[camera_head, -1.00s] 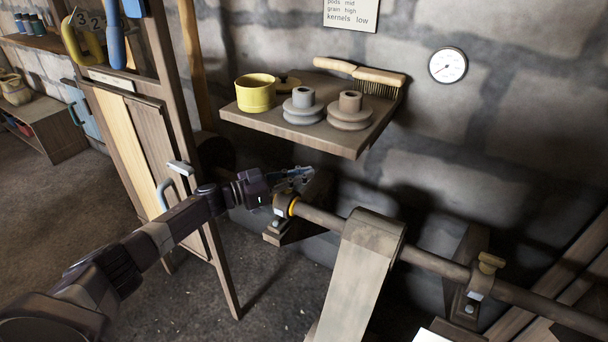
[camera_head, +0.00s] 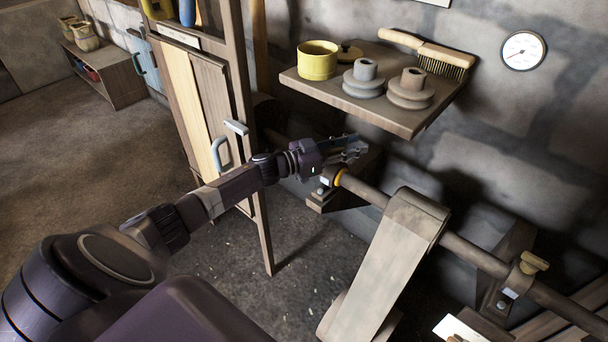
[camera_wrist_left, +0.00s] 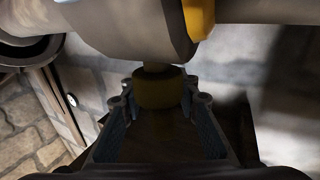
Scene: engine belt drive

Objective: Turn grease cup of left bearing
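The left bearing (camera_head: 327,192) holds the left end of the shaft, with a yellow ring (camera_head: 338,177) beside it. My left gripper (camera_head: 352,150) is just above this bearing and partly hides its top. In the left wrist view a dark brass grease cup (camera_wrist_left: 161,88) sits between the fingertips of my left gripper (camera_wrist_left: 160,98), below a rounded grey part. The fingers flank the cup closely on both sides; I cannot tell whether they touch it. The right bearing (camera_head: 503,293) carries a similar brass cup (camera_head: 533,262). My right gripper is out of view.
A wooden shelf (camera_head: 390,122) with a yellow pot (camera_head: 317,60), grey pulleys and a brush (camera_head: 435,55) overhangs close behind the gripper. A wooden cabinet (camera_head: 205,95) stands to the left. A wide belt (camera_head: 385,270) runs down from the shaft (camera_head: 465,250).

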